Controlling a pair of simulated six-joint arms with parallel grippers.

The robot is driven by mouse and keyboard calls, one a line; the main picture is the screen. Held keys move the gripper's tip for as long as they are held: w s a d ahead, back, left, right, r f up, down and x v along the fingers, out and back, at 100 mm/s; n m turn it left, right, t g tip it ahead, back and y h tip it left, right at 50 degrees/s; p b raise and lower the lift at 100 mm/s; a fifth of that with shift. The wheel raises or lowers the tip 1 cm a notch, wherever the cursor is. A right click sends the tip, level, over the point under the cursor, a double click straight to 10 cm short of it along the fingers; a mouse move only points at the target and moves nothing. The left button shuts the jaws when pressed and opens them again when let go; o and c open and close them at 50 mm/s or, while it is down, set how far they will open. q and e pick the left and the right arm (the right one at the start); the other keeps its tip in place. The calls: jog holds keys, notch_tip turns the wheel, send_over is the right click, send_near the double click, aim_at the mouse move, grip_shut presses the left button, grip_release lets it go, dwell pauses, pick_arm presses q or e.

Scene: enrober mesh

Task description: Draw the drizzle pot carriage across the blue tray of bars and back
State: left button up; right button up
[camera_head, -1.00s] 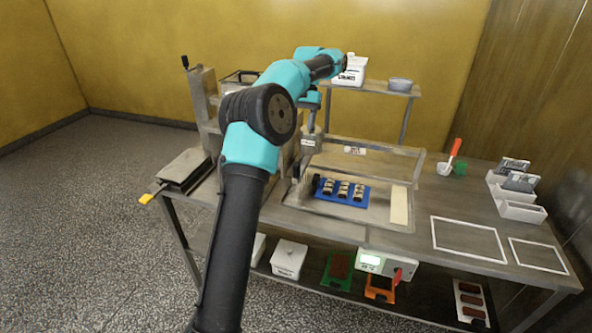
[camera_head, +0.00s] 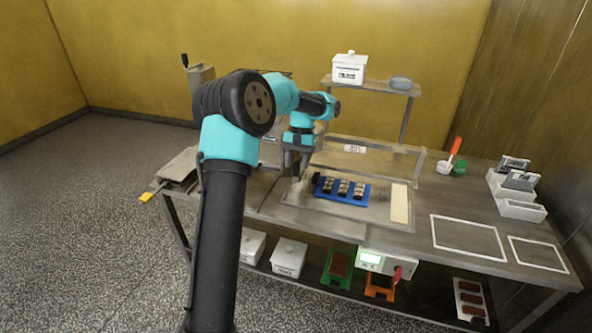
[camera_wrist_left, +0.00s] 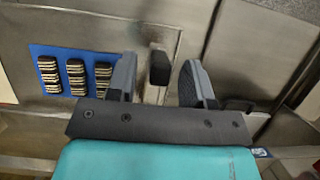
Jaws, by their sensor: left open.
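The blue tray (camera_head: 366,193) with rows of striped bars (camera_head: 343,188) lies in the framed bed on the table. It also shows at the left of the left wrist view (camera_wrist_left: 36,51). My left gripper (camera_head: 299,178) points down just left of the tray, open. In the left wrist view a black knob (camera_wrist_left: 159,68) stands between its two spread fingers, with gaps on both sides. The knob looks like a handle of the pot carriage, but my arm and gripper hide much of that area. I cannot make out the pot itself. My right gripper is not in view.
A clear-looking guard panel (camera_head: 372,158) stands behind the bed, and a pale strip (camera_head: 400,203) lies at its right. A white lidded box (camera_head: 349,68) and a bowl (camera_head: 400,82) sit on the raised shelf. The right table has white outlined areas, a card holder (camera_head: 520,210) and a red-handled scoop (camera_head: 450,157).

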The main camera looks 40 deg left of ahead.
pick_arm(q)
jog(key=shift+x, duration=1.35)
jog(key=shift+c, duration=0.3)
grip_shut()
